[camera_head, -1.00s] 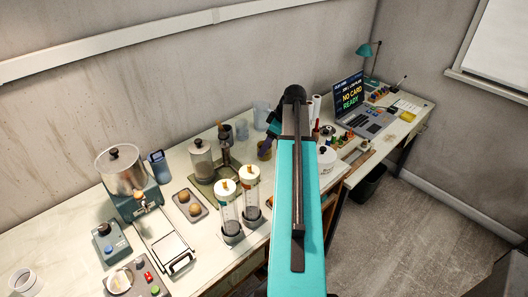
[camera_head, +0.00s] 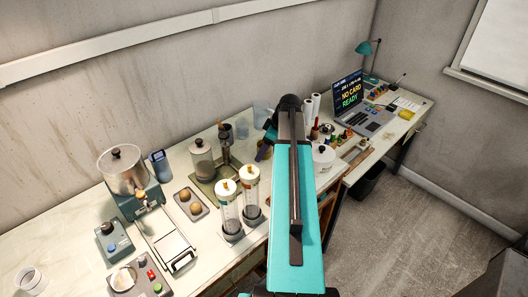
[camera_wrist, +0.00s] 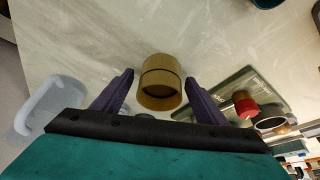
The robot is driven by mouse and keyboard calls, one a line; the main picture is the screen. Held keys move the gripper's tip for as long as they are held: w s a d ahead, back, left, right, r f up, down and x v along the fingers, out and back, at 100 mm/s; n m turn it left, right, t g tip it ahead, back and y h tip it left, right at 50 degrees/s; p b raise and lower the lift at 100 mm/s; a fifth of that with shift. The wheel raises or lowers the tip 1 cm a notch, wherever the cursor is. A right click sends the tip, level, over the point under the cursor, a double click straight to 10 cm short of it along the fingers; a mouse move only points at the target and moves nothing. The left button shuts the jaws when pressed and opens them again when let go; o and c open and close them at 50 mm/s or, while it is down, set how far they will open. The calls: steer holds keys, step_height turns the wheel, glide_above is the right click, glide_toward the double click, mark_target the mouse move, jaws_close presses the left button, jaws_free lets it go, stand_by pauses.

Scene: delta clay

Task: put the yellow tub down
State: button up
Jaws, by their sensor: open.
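The yellow tub (camera_wrist: 160,88) is a mustard-coloured round cup. In the wrist view it stands on the pale worktop (camera_wrist: 85,45), between and slightly beyond my fingertips. My gripper (camera_wrist: 159,78) is open, with a purple finger on each side of the tub and a visible gap on both sides. In the head view my teal arm hides most of this spot, and the tub shows only as a small patch beside the purple fingers.
A clear jug (camera_wrist: 50,105) stands left of the gripper in the wrist view. A green tray (camera_wrist: 240,88) with a red-topped item lies close on the right. Two clear cylinders (camera_head: 228,205) stand nearer in the head view. The laptop (camera_head: 362,110) is far right.

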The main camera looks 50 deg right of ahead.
steer(key=c, duration=1.3)
steer(key=shift+r, duration=0.1)
steer(key=shift+r+b, duration=1.7)
steer(key=shift+r, duration=3.25)
steer(key=shift+c, duration=0.7)
steer(key=shift+s+f, duration=0.1)
